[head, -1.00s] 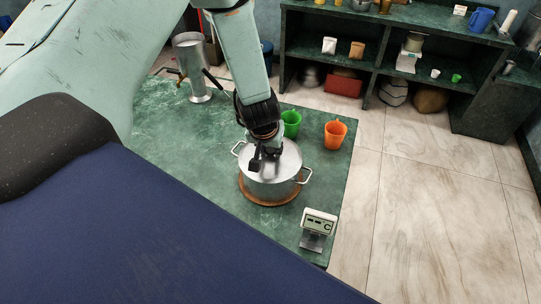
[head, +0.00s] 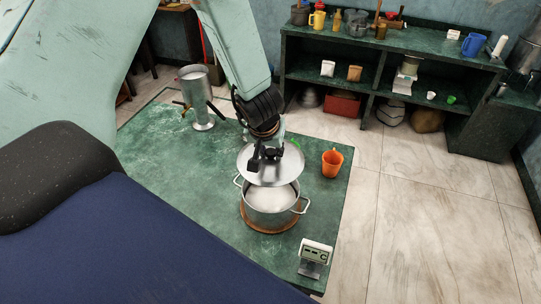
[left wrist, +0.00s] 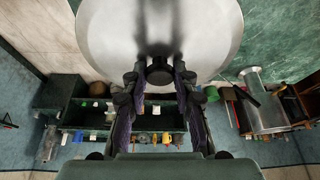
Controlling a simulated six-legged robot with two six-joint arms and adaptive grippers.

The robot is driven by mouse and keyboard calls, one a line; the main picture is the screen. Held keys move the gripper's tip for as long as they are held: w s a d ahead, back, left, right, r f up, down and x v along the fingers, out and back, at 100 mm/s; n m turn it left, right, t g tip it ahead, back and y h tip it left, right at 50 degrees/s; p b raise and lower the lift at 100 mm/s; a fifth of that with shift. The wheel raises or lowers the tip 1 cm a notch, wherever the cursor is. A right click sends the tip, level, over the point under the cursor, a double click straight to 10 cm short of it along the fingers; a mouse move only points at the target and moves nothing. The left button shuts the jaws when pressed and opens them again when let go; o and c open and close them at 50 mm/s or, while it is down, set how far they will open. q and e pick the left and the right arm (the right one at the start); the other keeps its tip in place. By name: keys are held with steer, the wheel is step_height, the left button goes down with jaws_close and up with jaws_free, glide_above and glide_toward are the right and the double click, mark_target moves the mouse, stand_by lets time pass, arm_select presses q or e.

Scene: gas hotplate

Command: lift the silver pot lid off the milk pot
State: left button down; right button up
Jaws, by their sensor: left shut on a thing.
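The silver pot lid (head: 258,170) is raised above the milk pot (head: 270,212), tilted a little and set toward its back side. The pot stands on a round brown mat (head: 268,229) and shows white milk inside. My left gripper (head: 268,153) is shut on the lid's knob. In the left wrist view the fingers (left wrist: 160,78) close around the dark knob (left wrist: 160,70), with the lid (left wrist: 158,25) beyond them. My right gripper is not in view.
An orange mug (head: 332,163) stands right of the lid, and a green mug is mostly hidden behind my gripper. A small display device (head: 314,256) stands at the counter's front right. A metal cylinder (head: 199,100) stands at the back left. The green counter (head: 180,170) is clear on the left.

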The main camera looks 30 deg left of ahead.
mark_target(270, 153)
arm_select(q)
steer(key=shift+r+b, duration=0.3)
steer(key=shift+r, duration=0.6)
steer(key=shift+s+r, duration=0.1)
steer(key=shift+r, duration=0.85)
steer(key=shift+w+r, duration=0.2)
steer(key=shift+r, duration=0.75)
steer(key=shift+s+r, duration=0.15)
steer(key=shift+r, duration=1.6)
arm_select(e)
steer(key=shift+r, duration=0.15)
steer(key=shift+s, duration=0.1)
